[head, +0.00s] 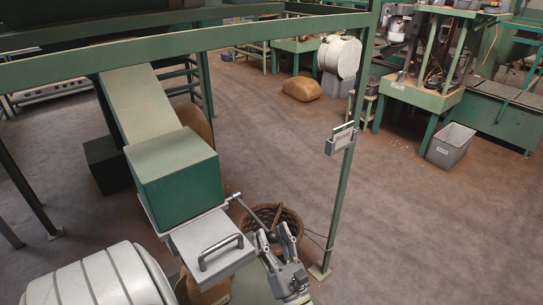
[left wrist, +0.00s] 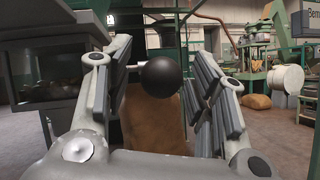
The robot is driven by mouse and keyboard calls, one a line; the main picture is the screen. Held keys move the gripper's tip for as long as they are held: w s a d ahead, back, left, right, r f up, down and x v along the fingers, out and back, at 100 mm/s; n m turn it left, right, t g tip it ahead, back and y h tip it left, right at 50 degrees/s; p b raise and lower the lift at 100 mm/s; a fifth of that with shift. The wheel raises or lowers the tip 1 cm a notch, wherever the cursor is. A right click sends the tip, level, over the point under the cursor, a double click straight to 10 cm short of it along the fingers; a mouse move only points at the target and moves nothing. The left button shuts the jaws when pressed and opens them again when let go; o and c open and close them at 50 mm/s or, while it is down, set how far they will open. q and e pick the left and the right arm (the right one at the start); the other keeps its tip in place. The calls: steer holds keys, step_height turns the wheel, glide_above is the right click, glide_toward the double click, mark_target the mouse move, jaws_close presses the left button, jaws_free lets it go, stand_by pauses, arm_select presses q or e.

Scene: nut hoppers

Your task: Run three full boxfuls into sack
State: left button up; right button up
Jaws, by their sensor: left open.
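A green metering box (head: 175,180) sits at the foot of a sloping chute (head: 145,100). Under it is a grey plate with a bar handle (head: 212,248). A thin lever (head: 243,206) sticks out from the box's right side. My left gripper (head: 276,238) is open at the lever's end. In the left wrist view a black ball knob (left wrist: 167,77) shows between its spread fingers; I cannot tell whether they touch it. A brown sack (left wrist: 150,120) stands behind the knob, and part of it shows below the plate in the head view (head: 207,292). My right gripper is not in view.
A woven basket (head: 285,213) is on the floor just behind the gripper. A grey bin (head: 450,146) and green machines stand at the back right. The floor at right is clear.

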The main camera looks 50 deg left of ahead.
arm_select(q)
steer(key=v, duration=1.2)
